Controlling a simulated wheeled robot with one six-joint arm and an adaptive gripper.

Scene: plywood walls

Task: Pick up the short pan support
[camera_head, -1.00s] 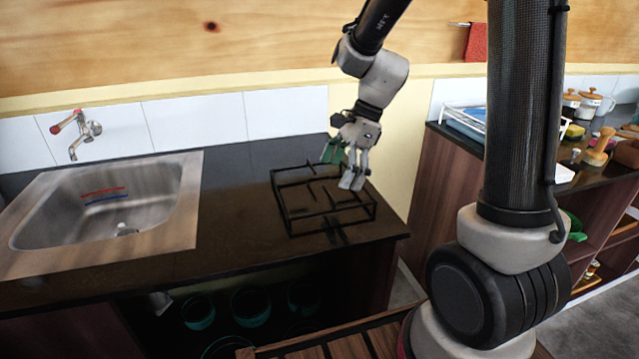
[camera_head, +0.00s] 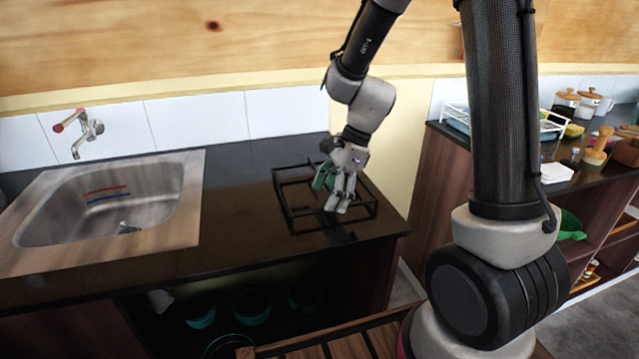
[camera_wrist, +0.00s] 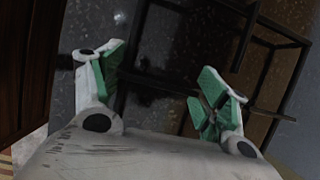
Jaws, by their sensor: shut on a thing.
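The short pan support is a low black rectangular frame of thin bars (camera_head: 283,203) on the dark countertop, right of the sink. My gripper (camera_head: 340,206) is down at the frame's right half, shut on one of its bars. In the wrist view, the green-padded fingers (camera_wrist: 160,88) stand apart on either side of a dark bar, and more of the black frame (camera_wrist: 245,38) runs across the top right. The exact contact is dark and hard to see. The frame appears to rest on the counter.
A steel sink (camera_head: 105,205) with a wall tap (camera_head: 78,132) lies to the left. A tiled wall (camera_head: 200,120) stands behind. A second counter with jars (camera_head: 565,105) and a white dish rack (camera_head: 548,125) is at the right. The counter between sink and frame is clear.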

